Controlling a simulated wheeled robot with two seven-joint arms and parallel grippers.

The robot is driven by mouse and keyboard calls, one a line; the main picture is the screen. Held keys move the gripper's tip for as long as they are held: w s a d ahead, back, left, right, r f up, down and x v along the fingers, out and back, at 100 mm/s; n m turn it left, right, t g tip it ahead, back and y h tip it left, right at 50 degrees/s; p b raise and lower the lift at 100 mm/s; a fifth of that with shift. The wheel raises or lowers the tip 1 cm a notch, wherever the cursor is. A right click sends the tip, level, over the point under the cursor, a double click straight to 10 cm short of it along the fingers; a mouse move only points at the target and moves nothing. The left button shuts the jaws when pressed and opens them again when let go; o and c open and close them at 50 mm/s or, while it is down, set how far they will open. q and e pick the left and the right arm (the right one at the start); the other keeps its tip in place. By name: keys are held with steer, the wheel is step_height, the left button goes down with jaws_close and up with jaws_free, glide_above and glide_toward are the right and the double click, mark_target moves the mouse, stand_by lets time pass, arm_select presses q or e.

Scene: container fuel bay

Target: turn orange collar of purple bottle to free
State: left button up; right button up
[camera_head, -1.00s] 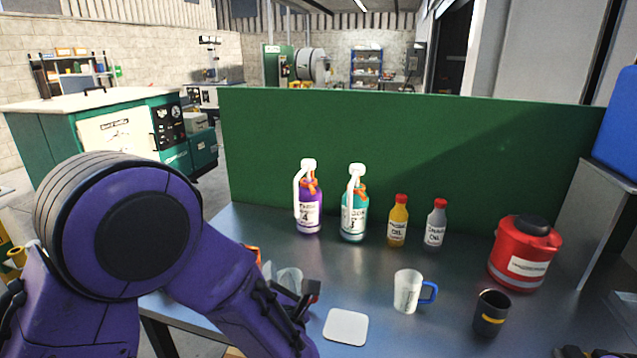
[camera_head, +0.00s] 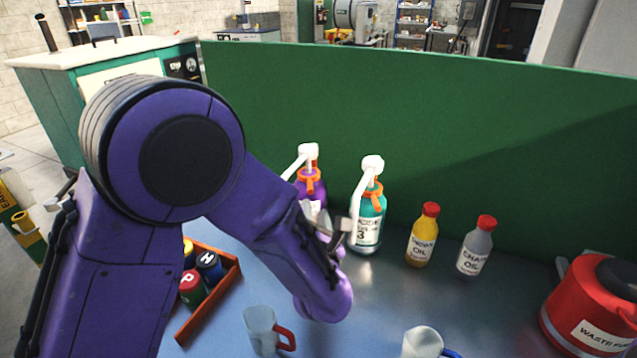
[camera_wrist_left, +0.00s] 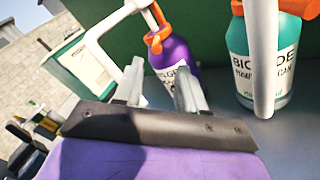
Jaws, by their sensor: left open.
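The purple bottle (camera_head: 309,188) stands upright at the back of the bench, its lower part hidden behind my left arm. It has an orange collar (camera_head: 310,175) and a white pump top with a long spout. In the left wrist view the purple bottle (camera_wrist_left: 178,60) stands just beyond my fingers, with the orange collar (camera_wrist_left: 157,36) above them. My left gripper (camera_head: 335,228) is in front of the bottle, and in the wrist view its fingers (camera_wrist_left: 158,84) are apart and empty, pointing toward the bottle. My right gripper is not in view.
A teal bottle (camera_head: 369,218) with an orange collar stands close to the right. Further right are a yellow oil bottle (camera_head: 422,236), a grey oil bottle (camera_head: 475,248) and a red waste can (camera_head: 590,315). A green panel (camera_head: 450,130) stands behind. A red-handled mug (camera_head: 262,330) is in front.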

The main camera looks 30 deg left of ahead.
mark_target(310, 194)
arm_select(q)
steer(key=shift+w+a+r, duration=0.2)
steer(key=shift+w+a, duration=0.2)
steer(key=shift+a, duration=0.1)
steer(key=shift+w+a+r, duration=0.2)
steer(key=shift+w+a, duration=0.2)
steer(key=shift+a, duration=0.05)
steer(key=x, duration=0.4)
steer(key=f+x, duration=0.1)
steer(key=x, duration=0.1)
steer(key=shift+w+d, duration=0.1)
steer(key=shift+w, duration=0.3)
steer(key=shift+s+r, duration=0.3)
steer(key=shift+r, duration=0.05)
steer(key=shift+w+f, duration=0.1)
steer(key=shift+w, duration=0.05)
jaws_close()
